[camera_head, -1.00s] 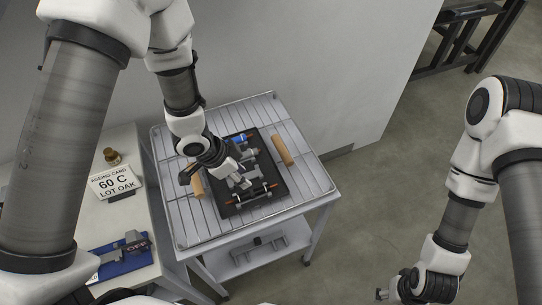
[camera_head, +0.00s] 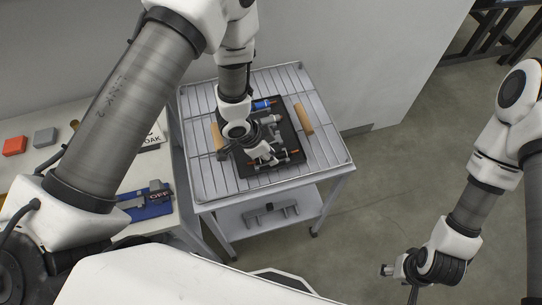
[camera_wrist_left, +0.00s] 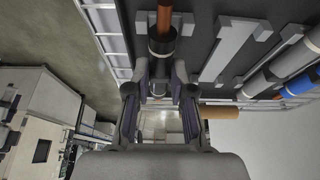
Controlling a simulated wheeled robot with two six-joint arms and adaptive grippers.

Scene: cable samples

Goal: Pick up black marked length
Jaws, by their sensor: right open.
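The black marked length lies across the near part of a black tray (camera_head: 244,170). Its copper end (camera_head: 294,152) shows in the head view, and much of the rest is hidden by my left gripper (camera_head: 264,159). In the left wrist view, the length with its dark band (camera_wrist_left: 161,44) runs between the tips of my left gripper (camera_wrist_left: 159,75). The fingers stand on either side of it with a gap, so the gripper looks open around it. My right gripper (camera_head: 388,270) is open and empty, far from the tray at the lower right.
A blue-marked length (camera_head: 262,104) and a grey-marked length (camera_head: 270,119) lie farther back on the tray. Wooden rollers (camera_head: 304,119) flank the tray on a wire-topped cart (camera_head: 328,163). A side table at left holds a blue device (camera_head: 150,208) and red and grey blocks.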

